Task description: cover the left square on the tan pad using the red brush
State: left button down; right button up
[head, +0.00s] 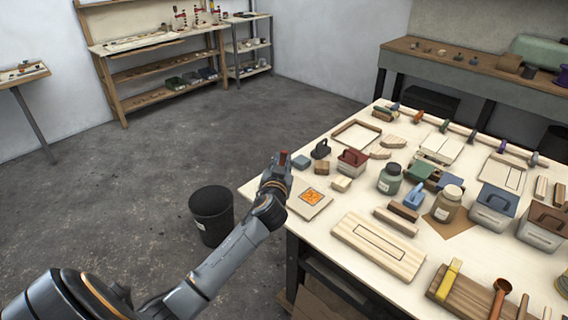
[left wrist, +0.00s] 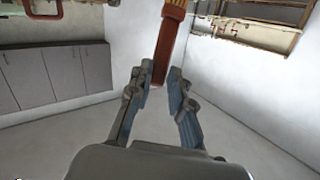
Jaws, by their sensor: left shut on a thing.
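My left gripper (head: 276,178) is above the near-left corner of the table, shut on the red brush (head: 283,157). The brush stands roughly upright between the fingers. In the left wrist view the gripper (left wrist: 159,82) holds its dark red shaft (left wrist: 164,52), with an orange-tan part at the top of the picture. The tan pad (head: 302,211) lies on the table just right of the gripper. My right gripper is out of view.
The wooden table (head: 335,263) is crowded. A black bin (head: 212,214) stands on the floor by the table.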

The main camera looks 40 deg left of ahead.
pick_arm(q)
jog(key=shift+a, duration=0.2)
jog(key=shift+f+b, duration=0.6)
jog(key=shift+s, duration=0.1)
dwell(0.3)
jog(key=shift+s+a+p, duration=0.1)
jog(key=shift+s+p, duration=0.2)
jog(key=shift+s, duration=0.75)
jog(key=shift+s, duration=0.1)
jog(key=shift+s+a+f, duration=0.1)
jog(key=shift+s+a, duration=0.05)
jog(key=shift+s, duration=0.9)
jog(key=shift+s+a+p, duration=0.15)
jog(key=shift+s+p, duration=0.3)
jog(key=shift+s, duration=0.55)
